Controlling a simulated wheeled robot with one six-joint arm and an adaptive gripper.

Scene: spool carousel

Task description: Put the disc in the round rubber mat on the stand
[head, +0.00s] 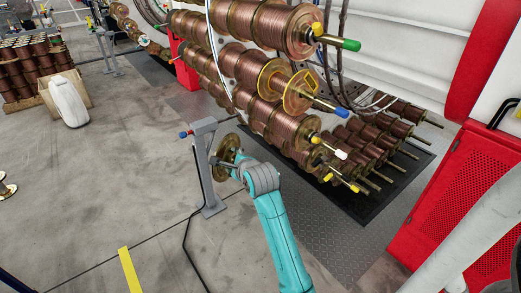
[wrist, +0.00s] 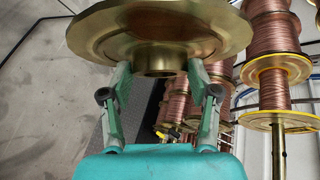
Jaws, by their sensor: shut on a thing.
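The disc (wrist: 120,38) is a brass-coloured flange with a short hub, seen large at the top of the wrist view. My gripper (wrist: 160,72) is shut on its hub, one finger on each side. In the head view the disc (head: 228,152) is tilted nearly on edge at the end of my teal arm, with my gripper (head: 238,168) behind it. The grey stand (head: 203,160), a post with a bar on top, is just left of the disc; I cannot tell whether they touch. I cannot make out the round rubber mat in either view.
Rows of copper wire spools (head: 270,75) on rods with coloured ends hang behind and right of the disc. A red perforated cabinet (head: 455,205) stands at right. A white container (head: 69,101) is far left. The grey floor (head: 90,190) at left is open.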

